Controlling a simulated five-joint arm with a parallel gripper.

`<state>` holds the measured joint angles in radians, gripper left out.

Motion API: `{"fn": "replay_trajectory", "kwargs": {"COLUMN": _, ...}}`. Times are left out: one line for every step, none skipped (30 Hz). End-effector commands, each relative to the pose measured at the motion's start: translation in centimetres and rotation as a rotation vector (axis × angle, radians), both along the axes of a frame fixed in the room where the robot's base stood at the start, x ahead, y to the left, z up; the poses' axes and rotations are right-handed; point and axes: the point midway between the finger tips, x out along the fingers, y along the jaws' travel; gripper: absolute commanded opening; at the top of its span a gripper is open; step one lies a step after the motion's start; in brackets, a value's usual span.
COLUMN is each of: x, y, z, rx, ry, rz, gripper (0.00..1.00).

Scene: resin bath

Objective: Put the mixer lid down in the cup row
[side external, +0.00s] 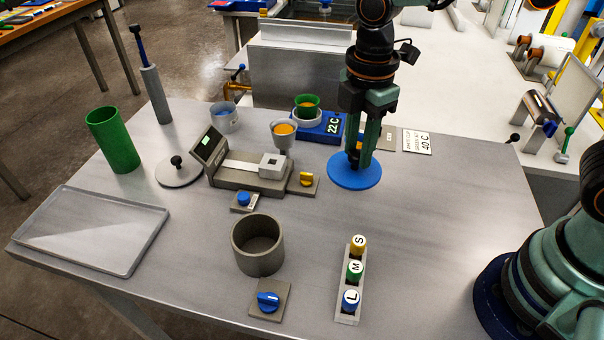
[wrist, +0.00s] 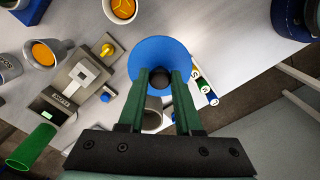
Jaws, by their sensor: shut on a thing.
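My gripper (side external: 358,160) is shut on the dark knob of a blue round lid (side external: 352,177), which looks level. In the wrist view the blue lid (wrist: 160,48) lies beyond the fingertips (wrist: 160,76), with the knob between them. I cannot tell how high it is above the table. A narrow rack (side external: 346,319) with yellow S, green M and blue L caps in a row stands in front of it.
A grey open pot (side external: 258,246) stands at front centre beside a blue knob plate (side external: 268,299). A scale (side external: 250,175), a grey lid with black knob (side external: 180,171), a green cylinder (side external: 113,140) and a tray (side external: 92,270) are to the left. The table right of the rack is clear.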

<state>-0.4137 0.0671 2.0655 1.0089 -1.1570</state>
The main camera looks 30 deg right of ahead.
Motion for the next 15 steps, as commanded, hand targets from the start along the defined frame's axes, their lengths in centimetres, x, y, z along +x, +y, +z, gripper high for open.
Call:
{"fn": "replay_trajectory", "kwargs": {"x": -0.1, "y": 0.0, "z": -1.4, "rx": -0.003, "ry": 0.007, "rz": 0.0, "gripper": 0.0}}
{"fn": "replay_trajectory", "kwargs": {"x": -0.2, "y": -0.1, "z": -2.2, "rx": -0.003, "ry": 0.007, "rz": 0.0, "gripper": 0.0}}
{"fn": "replay_trajectory", "kwargs": {"x": -0.1, "y": 0.0, "z": -3.1, "rx": -0.003, "ry": 0.008, "rz": 0.0, "gripper": 0.0}}
{"fn": "replay_trajectory", "kwargs": {"x": -0.1, "y": 0.0, "z": -3.9, "rx": -0.003, "ry": 0.007, "rz": 0.0, "gripper": 0.0}}
{"fn": "replay_trajectory", "kwargs": {"x": -0.1, "y": 0.0, "z": -4.6, "rx": -0.003, "ry": 0.007, "rz": 0.0, "gripper": 0.0}}
{"fn": "replay_trajectory", "kwargs": {"x": -0.1, "y": 0.0, "z": -5.5, "rx": -0.003, "ry": 0.006, "rz": 0.0, "gripper": 0.0}}
{"fn": "replay_trajectory", "kwargs": {"x": -0.1, "y": 0.0, "z": -6.2, "rx": -0.003, "ry": 0.007, "rz": 0.0, "gripper": 0.0}}
{"fn": "replay_trajectory", "kwargs": {"x": -0.1, "y": 0.0, "z": -6.7, "rx": -0.003, "ry": 0.006, "rz": 0.0, "gripper": 0.0}}
{"fn": "replay_trajectory", "kwargs": {"x": -0.1, "y": 0.0, "z": -7.4, "rx": -0.002, "ry": 0.005, "rz": 0.0, "gripper": 0.0}}
{"fn": "replay_trajectory", "kwargs": {"x": -0.1, "y": 0.0, "z": -7.9, "rx": -0.002, "ry": 0.004, "rz": 0.0, "gripper": 0.0}}
{"fn": "replay_trajectory", "kwargs": {"x": -0.1, "y": 0.0, "z": -8.3, "rx": -0.002, "ry": 0.004, "rz": 0.0, "gripper": 0.0}}
{"fn": "replay_trajectory", "kwargs": {"x": 0.0, "y": 0.0, "z": -8.7, "rx": -0.001, "ry": 0.003, "rz": 0.0, "gripper": 0.0}}
{"fn": "replay_trajectory", "kwargs": {"x": 0.0, "y": 0.0, "z": -9.0, "rx": -0.001, "ry": 0.002, "rz": 0.0, "gripper": 0.0}}
{"fn": "replay_trajectory", "kwargs": {"x": 0.0, "y": 0.0, "z": -9.1, "rx": -0.001, "ry": 0.002, "rz": 0.0, "gripper": 0.0}}
{"fn": "replay_trajectory", "kwargs": {"x": 0.0, "y": 0.0, "z": -9.3, "rx": 0.0, "ry": 0.001, "rz": 0.0, "gripper": 0.0}}
